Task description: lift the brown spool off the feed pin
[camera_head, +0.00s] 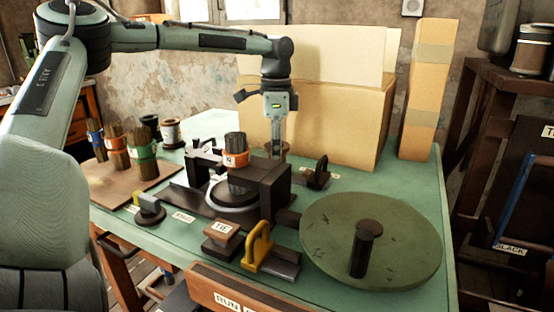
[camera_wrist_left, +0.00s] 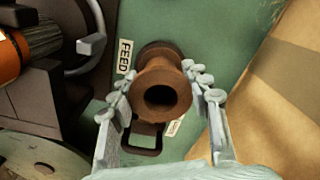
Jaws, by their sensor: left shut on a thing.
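The brown spool (camera_wrist_left: 162,80) stands between the two fingers of my left gripper (camera_wrist_left: 160,98) in the left wrist view, its dark bore facing the camera. The gripper is shut on it, one finger at each side. In the head view my left gripper (camera_head: 277,146) points down behind the press, and only a small part of the spool (camera_head: 284,149) shows there. The feed pin is not visible. A FEED label (camera_wrist_left: 125,56) lies beside the spool. I cannot tell whether the spool's base touches the table. My right gripper is not in view.
The dark press (camera_head: 268,190) with an orange-banded bundle (camera_head: 236,151) stands just in front of the gripper. A large green handwheel (camera_head: 330,240) lies at the front right. Cardboard boxes (camera_head: 350,125) stand close behind. More bundles (camera_head: 140,150) stand on a board at left.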

